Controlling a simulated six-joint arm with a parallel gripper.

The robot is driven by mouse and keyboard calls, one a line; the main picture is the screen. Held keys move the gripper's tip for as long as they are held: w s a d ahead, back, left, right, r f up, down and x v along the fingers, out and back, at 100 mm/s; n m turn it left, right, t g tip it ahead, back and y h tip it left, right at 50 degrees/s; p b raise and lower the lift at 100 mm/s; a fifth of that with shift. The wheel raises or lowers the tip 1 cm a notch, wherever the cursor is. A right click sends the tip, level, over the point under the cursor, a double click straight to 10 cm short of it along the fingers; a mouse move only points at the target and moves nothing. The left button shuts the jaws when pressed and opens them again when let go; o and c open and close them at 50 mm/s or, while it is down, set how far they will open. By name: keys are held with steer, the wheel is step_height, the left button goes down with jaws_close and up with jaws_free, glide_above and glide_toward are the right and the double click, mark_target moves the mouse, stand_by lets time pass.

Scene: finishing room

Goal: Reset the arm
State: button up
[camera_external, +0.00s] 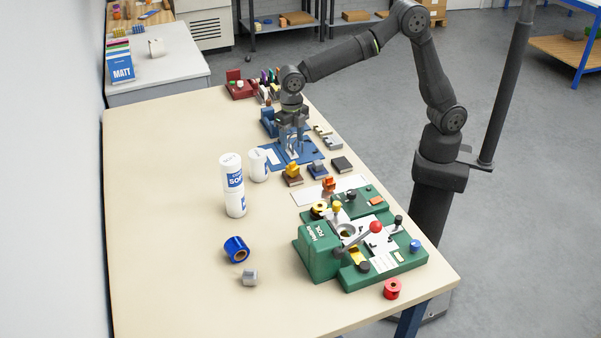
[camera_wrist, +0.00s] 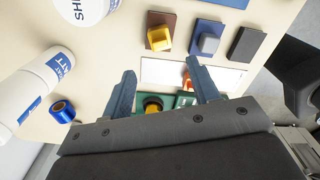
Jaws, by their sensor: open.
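My gripper (camera_external: 291,146) is over the blue mat (camera_external: 309,157) near the far part of the table in the external view. Its fingers point down. In the wrist view my gripper (camera_wrist: 163,88) shows two separated fingers with nothing held between them. My arm reaches in from a stand at the right of the table. I cannot tell the exact height of the fingertips above the mat.
A green machine (camera_external: 350,240) with a red-knobbed lever is at the front right. Small coloured blocks (camera_external: 292,175) lie between. The table's left side (camera_external: 160,200) is clear.

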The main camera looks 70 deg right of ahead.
mark_target(293, 162)
steer(key=shift+f, duration=0.1)
steer(key=shift+f, duration=4.1)
steer(key=shift+f, duration=0.1)
